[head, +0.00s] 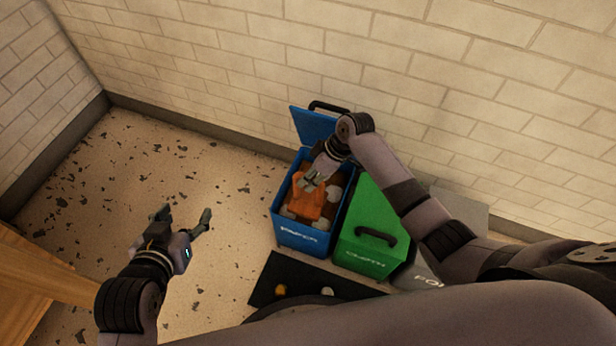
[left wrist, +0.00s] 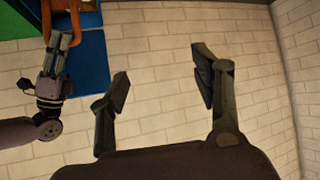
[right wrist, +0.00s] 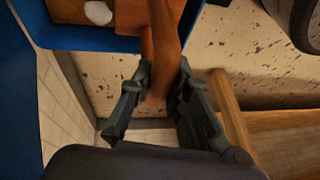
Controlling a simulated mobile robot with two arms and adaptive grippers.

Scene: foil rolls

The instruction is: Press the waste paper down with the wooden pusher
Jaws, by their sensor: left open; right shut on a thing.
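The blue paper bin (head: 300,236) stands against the wall with its lid (head: 312,124) open. The orange-brown wooden pusher (head: 307,205) is in the bin's mouth, with crumpled pale waste paper (head: 333,191) beside it. My right gripper (head: 312,182) is shut on the pusher's handle, which also shows between its fingers in the right wrist view (right wrist: 163,50). Whether the pusher's plate touches the paper, I cannot tell. My left gripper (head: 188,214) is open and empty above the floor, left of the bin; its spread fingers show in the left wrist view (left wrist: 160,75).
A green bin (head: 370,232) with a closed lid and black handle stands right of the blue bin, and a grey bin (head: 462,212) is partly hidden behind my right arm. A black mat (head: 262,287) with small items lies in front. Wooden furniture (head: 40,285) is at left.

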